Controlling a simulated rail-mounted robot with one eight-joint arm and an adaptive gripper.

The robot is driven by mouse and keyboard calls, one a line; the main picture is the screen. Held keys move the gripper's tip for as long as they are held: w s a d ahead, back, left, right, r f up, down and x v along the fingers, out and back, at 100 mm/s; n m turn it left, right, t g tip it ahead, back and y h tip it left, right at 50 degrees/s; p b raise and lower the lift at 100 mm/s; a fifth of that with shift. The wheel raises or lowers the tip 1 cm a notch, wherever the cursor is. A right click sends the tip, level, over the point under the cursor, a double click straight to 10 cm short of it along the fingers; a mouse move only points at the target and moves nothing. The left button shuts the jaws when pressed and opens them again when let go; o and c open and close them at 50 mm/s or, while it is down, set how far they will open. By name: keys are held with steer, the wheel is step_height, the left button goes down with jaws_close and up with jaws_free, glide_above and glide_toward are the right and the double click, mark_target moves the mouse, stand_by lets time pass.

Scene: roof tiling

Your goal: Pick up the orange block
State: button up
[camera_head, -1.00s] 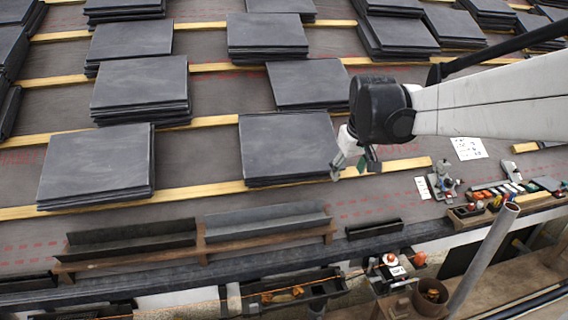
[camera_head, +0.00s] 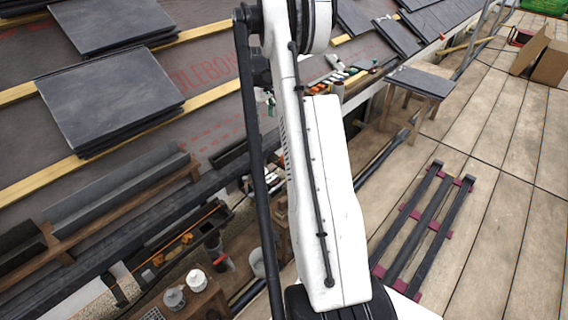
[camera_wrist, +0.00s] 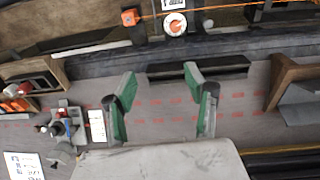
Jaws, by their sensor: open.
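A small orange block (camera_wrist: 130,17) shows near the top of the wrist view, left of centre. It sits beside a white round thing with an orange centre (camera_wrist: 175,24), where an orange line runs. I cannot make it out in the head view, where my arm covers much of the middle. My gripper (camera_wrist: 159,75) is open and empty in the wrist view, its two green-padded fingers apart over the grey roof sheet. The block lies beyond the fingertips in that view, apart from them. In the head view my gripper is mostly hidden behind my arm.
A long dark ledge (camera_wrist: 90,62) runs between the roof sheet and the block's area. A brown wooden bracket (camera_wrist: 284,80) stands at right. Tools (camera_wrist: 65,127) and more orange items (camera_wrist: 18,104) lie at left. Slate stacks (camera_head: 108,95) cover the roof in the head view.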

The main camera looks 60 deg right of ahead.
steer(key=shift+g+y, duration=0.4)
steer(key=s+d+f+b, duration=0.1)
steer(key=d+f, duration=0.1)
steer(key=f, duration=0.4)
steer(key=s+d+f+b, duration=0.1)
steer(key=s+d+f, duration=0.1)
steer(key=f, duration=0.5)
steer(key=s+d+f+b, duration=0.1)
steer(key=d+f+b, duration=0.1)
steer(key=d+f, duration=0.2)
steer(key=shift+s+d+f, duration=0.1)
steer(key=shift+s+f, duration=0.05)
steer(key=shift+f, duration=0.6)
steer(key=shift+s+f, duration=0.15)
steer(key=shift+f, duration=0.6)
steer(key=shift+w+f+b, duration=0.15)
steer(key=shift+f+b, duration=1.15)
steer(key=shift+f, duration=1.4)
steer(key=shift+r, duration=0.1)
steer(key=c, duration=1.2)
steer(key=shift+r, duration=0.1)
